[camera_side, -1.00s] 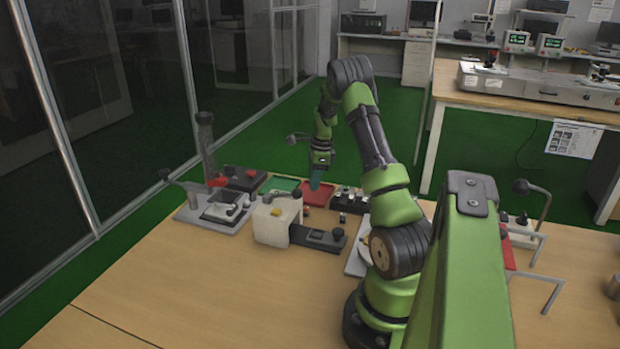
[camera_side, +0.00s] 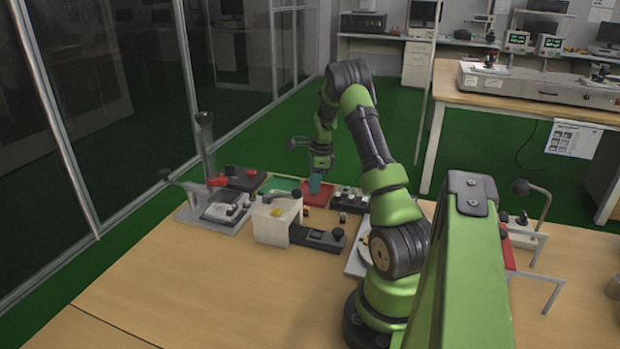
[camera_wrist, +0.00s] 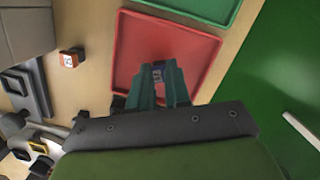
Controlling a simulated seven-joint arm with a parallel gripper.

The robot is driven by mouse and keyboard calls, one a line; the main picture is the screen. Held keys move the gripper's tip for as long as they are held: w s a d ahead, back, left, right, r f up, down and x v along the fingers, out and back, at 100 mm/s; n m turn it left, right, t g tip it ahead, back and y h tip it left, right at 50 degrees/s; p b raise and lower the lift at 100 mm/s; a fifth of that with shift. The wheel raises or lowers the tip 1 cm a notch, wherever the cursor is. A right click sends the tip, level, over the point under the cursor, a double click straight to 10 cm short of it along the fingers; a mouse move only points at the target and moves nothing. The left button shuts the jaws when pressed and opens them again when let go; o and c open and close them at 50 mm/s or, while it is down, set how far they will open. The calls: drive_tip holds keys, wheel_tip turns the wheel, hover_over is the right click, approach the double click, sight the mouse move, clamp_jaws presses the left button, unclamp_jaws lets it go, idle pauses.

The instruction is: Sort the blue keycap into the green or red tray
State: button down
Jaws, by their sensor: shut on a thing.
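My gripper (camera_side: 315,184) is over the red tray (camera_side: 322,199) in the side view. In the wrist view its teal fingers (camera_wrist: 158,75) are shut on a small blue-purple keycap (camera_wrist: 157,70). The keycap is mostly hidden between the fingertips, and the red tray (camera_wrist: 137,40) lies under it. I cannot tell whether the keycap touches the tray floor. The green tray (camera_side: 282,184) lies to the left of the red tray in the side view. Its edge also shows at the top of the wrist view (camera_wrist: 205,8).
An orange-sided keycap (camera_wrist: 71,58) stands on the table outside the red tray. A white block-shaped device (camera_side: 277,222) stands in front of the trays. A black rack of small parts (camera_side: 350,199) is right of the red tray. The front left table is clear.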

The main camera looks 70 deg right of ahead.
drive_tip(key=shift+f, duration=0.15)
drive_tip(key=c, duration=1)
unclamp_jaws()
drive_tip(key=shift+r, duration=3)
